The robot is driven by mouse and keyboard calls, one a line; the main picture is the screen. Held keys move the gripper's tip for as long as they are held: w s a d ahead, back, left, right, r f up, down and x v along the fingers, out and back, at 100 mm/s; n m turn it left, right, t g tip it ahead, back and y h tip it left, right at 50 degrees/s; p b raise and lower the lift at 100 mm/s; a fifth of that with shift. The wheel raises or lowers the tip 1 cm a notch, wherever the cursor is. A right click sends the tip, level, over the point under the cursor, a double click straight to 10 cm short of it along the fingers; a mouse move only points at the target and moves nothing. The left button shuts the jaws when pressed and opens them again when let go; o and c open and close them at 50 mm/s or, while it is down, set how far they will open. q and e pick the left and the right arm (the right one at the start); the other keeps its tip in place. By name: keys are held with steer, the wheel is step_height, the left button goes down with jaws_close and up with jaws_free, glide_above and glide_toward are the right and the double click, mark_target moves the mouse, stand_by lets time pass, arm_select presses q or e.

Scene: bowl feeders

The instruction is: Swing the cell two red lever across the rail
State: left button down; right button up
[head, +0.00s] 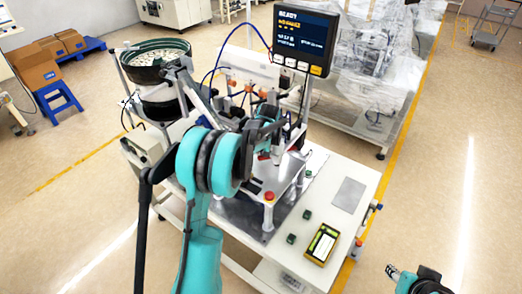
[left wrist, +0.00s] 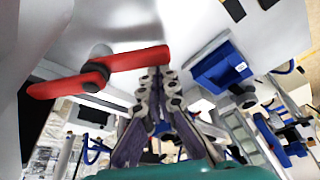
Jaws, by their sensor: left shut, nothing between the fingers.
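In the left wrist view a red lever (left wrist: 130,60) crosses the upper left, slanting up to the right from a dark round pivot. My left gripper (left wrist: 157,76) is shut and empty, its linked fingers pressed together. Its tips appear just below the lever's right end; I cannot tell whether they touch it. In the head view my left gripper (head: 268,132) reaches into the middle of the cell, partly behind my own teal arm. The lever cannot be made out there, and the rail is not clear. Part of my right arm shows at the bottom right; its gripper (head: 392,271) is small and unclear.
A bowl feeder (head: 155,58) full of small parts stands at the cell's back left. A screen (head: 304,38) reading READY hangs above the back. The white table (head: 335,168) bears red knobs and a yellow device (head: 323,243) at the front right. A blue block (left wrist: 222,68) sits right of my fingers.

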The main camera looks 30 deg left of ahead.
arm_select(q)
steer(key=shift+s+d, duration=0.2)
steer(key=shift+s, duration=0.15)
steer(key=shift+s+d, duration=0.1)
stand_by(0.6)
steer(key=shift+w+d+b, duration=0.25)
steer(key=shift+w+b, duration=0.05)
steer(key=shift+w, duration=0.35)
steer(key=shift+s, duration=0.15)
